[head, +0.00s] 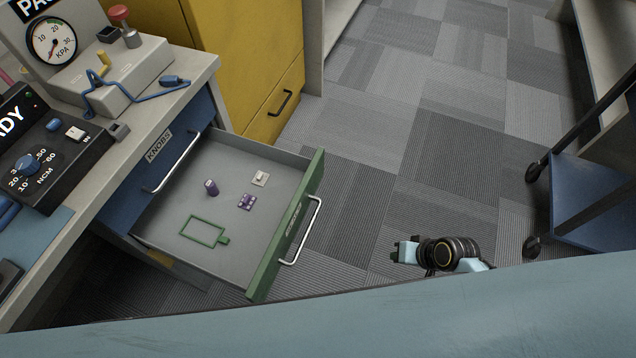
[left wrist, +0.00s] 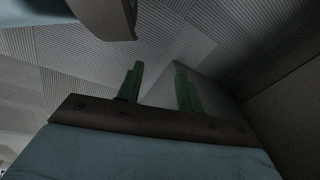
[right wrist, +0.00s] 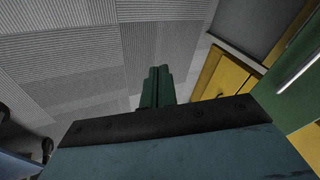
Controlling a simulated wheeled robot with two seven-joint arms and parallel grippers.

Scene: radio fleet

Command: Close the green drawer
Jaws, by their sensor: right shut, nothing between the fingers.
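The green drawer (head: 262,262) is pulled well out of the workbench in the head view. Its green front carries a silver bar handle (head: 301,231). Inside lie a purple cylinder (head: 211,187), a purple block (head: 247,201), a small white switch piece (head: 260,178) and a green rectangular frame (head: 204,231). My right gripper (head: 404,252) is shut and empty, right of the drawer front and apart from it; its fingers also show together in the right wrist view (right wrist: 157,88). My left gripper is outside the head view; in the left wrist view (left wrist: 158,88) its fingers are apart with nothing between them.
A yellow cabinet (head: 245,60) stands beyond. The bench top (head: 150,115) holds a gauge and control boxes. A blue cart (head: 590,195) stands at right. Carpet floor (head: 400,150) between is clear.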

